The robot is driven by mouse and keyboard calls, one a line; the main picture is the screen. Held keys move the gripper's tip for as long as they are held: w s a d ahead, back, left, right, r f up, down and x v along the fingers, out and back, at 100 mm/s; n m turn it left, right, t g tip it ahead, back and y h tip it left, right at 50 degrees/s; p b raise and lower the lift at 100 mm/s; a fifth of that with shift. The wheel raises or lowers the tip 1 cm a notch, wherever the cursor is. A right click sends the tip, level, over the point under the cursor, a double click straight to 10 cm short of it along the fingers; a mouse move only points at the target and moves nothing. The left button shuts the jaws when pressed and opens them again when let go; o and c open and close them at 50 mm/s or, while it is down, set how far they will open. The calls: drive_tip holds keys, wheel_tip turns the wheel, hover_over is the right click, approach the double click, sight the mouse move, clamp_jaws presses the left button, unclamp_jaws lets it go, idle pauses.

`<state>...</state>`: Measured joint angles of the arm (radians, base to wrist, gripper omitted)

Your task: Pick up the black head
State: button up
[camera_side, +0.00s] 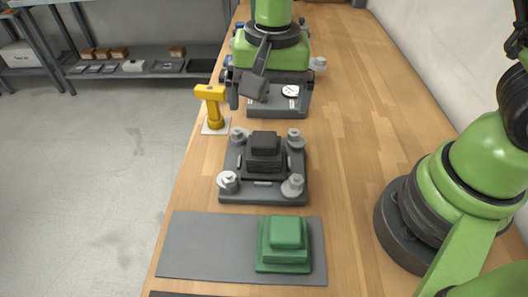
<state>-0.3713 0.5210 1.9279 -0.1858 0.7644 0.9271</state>
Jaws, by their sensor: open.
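The black head (264,143) is a dark stepped block with a smaller rounded top. It sits upright in the middle of a dark grey base plate (235,194) that has grey round knobs at its corners. My gripper (269,101) hangs behind it, near the top of the view, below a green wrist with a black ring. The jaws look wide apart and hold nothing that I can see. The gripper is clear of the black head. A dark block on a bracket hides part of the jaws.
A green stepped block (286,243) lies on a grey mat (205,245) in front. A yellow T-shaped tool (213,105) stands at the left table edge. A grey unit with a round dial (290,103) is behind.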

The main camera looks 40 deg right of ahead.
sight(264, 138)
drive_tip(key=f, duration=0.5)
drive_tip(key=shift+a+f, duration=0.3)
drive_tip(key=shift+f, duration=0.1)
drive_tip(key=f, duration=0.6)
drive_tip(key=shift+w, duration=0.2)
drive_tip(key=shift+r, duration=0.1)
drive_tip(key=c, duration=1.4)
